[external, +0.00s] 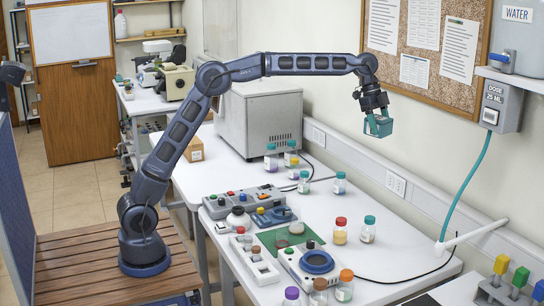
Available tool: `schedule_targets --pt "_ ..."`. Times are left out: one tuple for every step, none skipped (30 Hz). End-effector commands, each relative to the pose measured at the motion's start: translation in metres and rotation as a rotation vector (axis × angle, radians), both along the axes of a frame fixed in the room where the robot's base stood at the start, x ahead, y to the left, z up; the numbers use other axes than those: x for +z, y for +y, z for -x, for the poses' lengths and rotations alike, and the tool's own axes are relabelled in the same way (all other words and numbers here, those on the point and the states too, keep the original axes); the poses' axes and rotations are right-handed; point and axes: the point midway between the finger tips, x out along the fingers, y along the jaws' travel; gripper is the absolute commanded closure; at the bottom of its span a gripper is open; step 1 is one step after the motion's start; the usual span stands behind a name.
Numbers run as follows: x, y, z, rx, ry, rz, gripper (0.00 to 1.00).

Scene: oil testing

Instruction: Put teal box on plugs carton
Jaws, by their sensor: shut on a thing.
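The teal box (383,128) is a small box held high above the right side of the white table. My gripper (375,117) points down and is shut on it. The box is well clear of the table and touches nothing else that I can see. A small brown carton (195,152) sits on the table at the far left, just beside my arm's lower link; it may be the plugs carton, but its label is too small to read. My gripper is far to the right of this carton.
A large grey oven-like box (262,122) stands between the carton and my gripper. Several capped bottles (340,183) stand on the table. Control panels (236,203) and a green mat (290,236) lie nearer. A pinboard (425,50) hangs behind my gripper.

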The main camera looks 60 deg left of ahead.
Motion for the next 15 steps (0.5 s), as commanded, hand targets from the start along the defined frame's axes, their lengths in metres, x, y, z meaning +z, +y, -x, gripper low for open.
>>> schedule_targets --pt "0.0 0.024 -0.01 0.028 0.001 0.0 0.61" --pt "0.0 0.036 -0.014 0.042 0.001 0.001 0.61" --pt "0.0 0.053 -0.02 0.06 0.001 0.001 0.61" --pt "0.0 0.066 -0.024 0.073 0.001 0.001 0.61" --pt "0.0 0.078 -0.028 0.087 0.0 0.001 0.61" --pt "0.0 0.095 -0.033 0.105 0.0 0.001 0.61" --pt "0.0 0.108 -0.036 0.119 0.0 0.001 0.61" --pt "0.0 0.121 -0.039 0.132 0.0 0.001 0.61" --pt "0.0 0.138 -0.044 0.15 0.001 0.001 0.61" --pt "0.0 0.151 -0.046 0.164 0.001 0.001 0.61" --pt "0.0 0.164 -0.049 0.178 0.001 0.001 0.61" --pt "0.001 0.181 -0.052 0.196 0.001 0.001 0.61" --pt "0.001 0.195 -0.054 0.21 0.0 0.002 0.61" --pt "0.001 0.207 -0.056 0.224 0.001 0.002 0.61" --pt "0.001 0.225 -0.058 0.242 0.001 0.002 0.61"
